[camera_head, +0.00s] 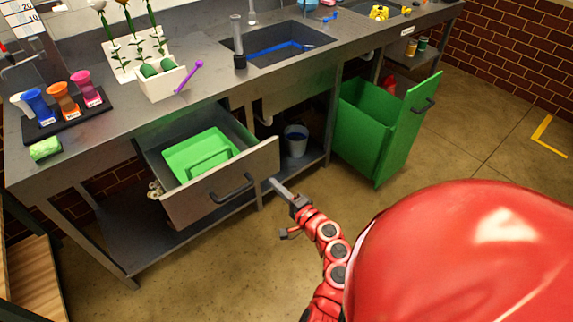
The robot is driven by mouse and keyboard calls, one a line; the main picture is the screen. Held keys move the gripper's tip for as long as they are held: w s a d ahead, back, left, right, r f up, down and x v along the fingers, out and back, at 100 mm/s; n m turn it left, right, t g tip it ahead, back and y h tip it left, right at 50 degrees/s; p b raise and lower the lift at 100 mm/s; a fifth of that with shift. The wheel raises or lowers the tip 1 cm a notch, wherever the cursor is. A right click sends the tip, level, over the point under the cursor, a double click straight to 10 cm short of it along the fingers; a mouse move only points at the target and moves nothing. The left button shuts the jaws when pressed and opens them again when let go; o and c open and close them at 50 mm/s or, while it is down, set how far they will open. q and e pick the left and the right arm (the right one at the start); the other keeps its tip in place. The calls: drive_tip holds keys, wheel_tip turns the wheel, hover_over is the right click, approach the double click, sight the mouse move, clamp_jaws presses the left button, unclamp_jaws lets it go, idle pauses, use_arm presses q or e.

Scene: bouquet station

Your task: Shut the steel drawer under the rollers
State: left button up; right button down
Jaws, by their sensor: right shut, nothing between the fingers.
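The grey steel drawer (256,164) is pulled well out from under the worktop. Its dark bar handle (232,189) is on the front panel. A bright green tray (177,157) lies inside it. My right gripper (274,184) is shut and empty. It is just by the right end of the drawer front, below its top edge; I cannot tell whether it touches the panel. Several coloured roller-like pieces (60,92) stand on a black base on the worktop, up and left of the drawer. My left gripper is not in view.
A green bin (375,135) stands tilted out to the right of the drawer. A grey bucket (296,140) stands on the lower shelf. A sink (277,48) is set in the worktop (205,75). The floor in front of the drawer is clear.

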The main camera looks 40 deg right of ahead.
sight(259, 169)
drive_tip(key=w+p, duration=0.1)
drive_tip(key=w, duration=0.5)
drive_tip(key=shift+a, duration=0.1)
